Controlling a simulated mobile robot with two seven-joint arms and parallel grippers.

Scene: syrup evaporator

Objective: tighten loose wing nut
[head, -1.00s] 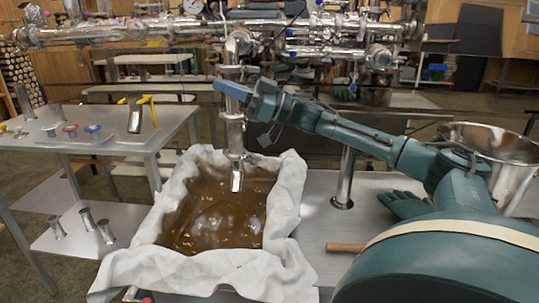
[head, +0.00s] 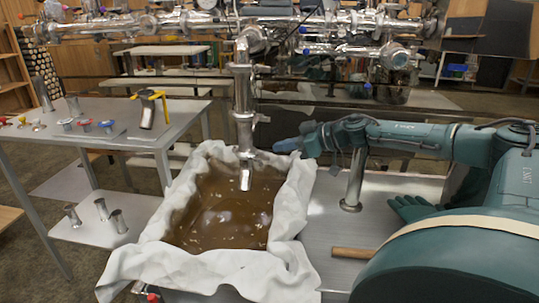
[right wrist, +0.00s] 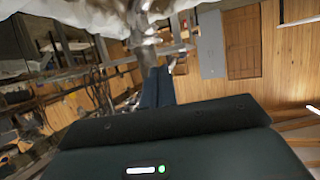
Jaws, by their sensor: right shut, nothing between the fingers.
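A shiny metal pipe (head: 242,85) hangs down over the cloth-lined tub. A clamp joint (head: 244,117) sits on its lower part, with a small metal piece sticking out to the right that may be the wing nut (head: 263,118); its tightness cannot be told. My right gripper (head: 280,146) is shut and empty, just right of the pipe's lower end and below the clamp, apart from it. In the right wrist view my closed fingers (right wrist: 157,82) point up toward the blurred metal pipe (right wrist: 146,45). My left gripper is not in view.
The tub of brown liquid (head: 228,212) is lined with white cloth (head: 205,270). A green glove (head: 413,208) and wooden handle (head: 353,253) lie at right. Pipes cross the back.

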